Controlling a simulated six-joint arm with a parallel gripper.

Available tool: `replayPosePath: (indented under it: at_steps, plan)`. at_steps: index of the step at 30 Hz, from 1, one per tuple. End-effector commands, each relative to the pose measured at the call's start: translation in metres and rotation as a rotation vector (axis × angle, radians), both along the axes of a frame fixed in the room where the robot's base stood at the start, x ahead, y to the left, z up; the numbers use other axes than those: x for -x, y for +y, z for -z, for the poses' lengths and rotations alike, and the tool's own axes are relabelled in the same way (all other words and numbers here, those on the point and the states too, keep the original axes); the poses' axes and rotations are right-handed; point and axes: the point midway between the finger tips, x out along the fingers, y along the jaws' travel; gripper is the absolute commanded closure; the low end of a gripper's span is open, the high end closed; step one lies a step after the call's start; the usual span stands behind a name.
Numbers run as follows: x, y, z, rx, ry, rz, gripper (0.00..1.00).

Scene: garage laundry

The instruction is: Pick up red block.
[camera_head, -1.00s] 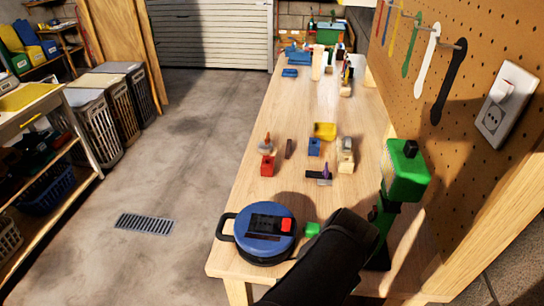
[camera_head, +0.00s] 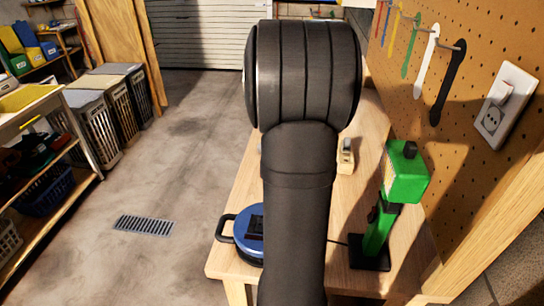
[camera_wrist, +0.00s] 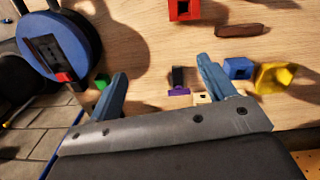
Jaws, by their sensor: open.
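In the wrist view, a red block (camera_wrist: 184,10) with a dark opening in its face sits on the wooden table at the top edge, partly cut off by the frame. My gripper (camera_wrist: 163,68) is open, with two blue-grey fingers wide apart and nothing held between them. The red block lies beyond the fingertips, apart from them. In the head view, my arm covers the middle of the table and hides the red block and my gripper.
A blue round case (camera_wrist: 55,42) with a red part lies left, near a small green block (camera_wrist: 102,80). A green tool (camera_head: 405,172) stands beside the pegboard (camera_head: 425,60).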

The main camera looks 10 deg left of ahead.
Motion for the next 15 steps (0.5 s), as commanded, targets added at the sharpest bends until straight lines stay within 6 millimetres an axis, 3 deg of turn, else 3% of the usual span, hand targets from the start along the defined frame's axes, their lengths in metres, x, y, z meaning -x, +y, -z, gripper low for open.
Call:
replayPosePath:
  at_steps: [3,6,11,15]
  plan:
    - [-0.027,0.033,-0.006,0.024,-0.011,0.06,0.24]
    - [-0.038,0.048,-0.01,0.035,-0.019,0.098,0.24]
    - [-0.043,0.055,-0.001,0.041,-0.021,0.12,0.24]
    - [-0.042,0.054,0.026,0.042,-0.018,0.12,0.24]
